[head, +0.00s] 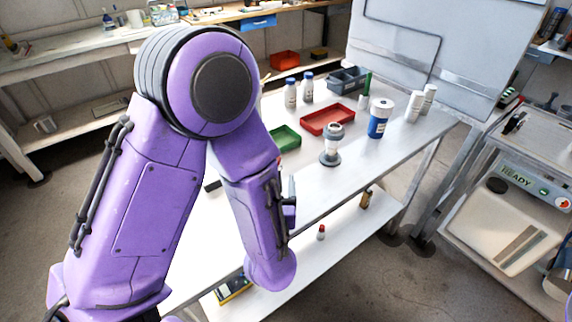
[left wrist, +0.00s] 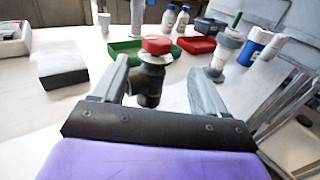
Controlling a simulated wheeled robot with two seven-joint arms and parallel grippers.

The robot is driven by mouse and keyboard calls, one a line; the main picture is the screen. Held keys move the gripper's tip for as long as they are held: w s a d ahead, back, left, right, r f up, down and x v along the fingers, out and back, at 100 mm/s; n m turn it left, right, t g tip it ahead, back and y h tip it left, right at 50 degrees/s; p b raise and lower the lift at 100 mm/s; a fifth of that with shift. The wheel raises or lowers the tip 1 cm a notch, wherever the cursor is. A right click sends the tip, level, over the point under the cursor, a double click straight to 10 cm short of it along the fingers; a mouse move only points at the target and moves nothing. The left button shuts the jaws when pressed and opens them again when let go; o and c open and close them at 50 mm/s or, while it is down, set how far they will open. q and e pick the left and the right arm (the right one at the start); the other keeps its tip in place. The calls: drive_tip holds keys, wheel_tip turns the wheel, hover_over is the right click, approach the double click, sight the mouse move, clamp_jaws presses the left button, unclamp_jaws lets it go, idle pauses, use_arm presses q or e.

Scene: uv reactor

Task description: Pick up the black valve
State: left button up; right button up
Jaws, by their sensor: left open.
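The black valve (left wrist: 148,88) stands upright on the white table in the left wrist view, with a red cap (left wrist: 157,44) and a metal flange under the cap. My left gripper (left wrist: 158,68) is open, with one finger on each side of the valve in the picture. Gaps show between the valve and both fingers, and nothing is held. In the head view my purple left arm hides the valve, and only a small part of the gripper shows beside the forearm. My right gripper is in neither view.
A grey-white fitting (head: 331,145) stands on the table to the right, near a blue-and-white bottle (head: 379,118).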

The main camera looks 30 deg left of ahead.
use_arm(q)
drive_tip(key=w+a+b, duration=0.1)
drive_tip(key=b, duration=0.3)
drive_tip(key=shift+a+b, duration=0.15)
drive_tip(key=shift+b, duration=0.25)
drive_tip(key=p+x, duration=0.1)
drive_tip(key=x, duration=0.1)
drive_tip(key=r+p+x, duration=0.1)
drive_tip(key=x, duration=0.2)
drive_tip(key=p+x, duration=0.2)
drive_tip(key=shift+w+a+r, duration=0.15)
drive_tip(key=shift+w, duration=0.1)
drive_tip(key=shift+w+a, duration=0.1)
drive_tip(key=shift+w, duration=0.05)
clamp_jaws()
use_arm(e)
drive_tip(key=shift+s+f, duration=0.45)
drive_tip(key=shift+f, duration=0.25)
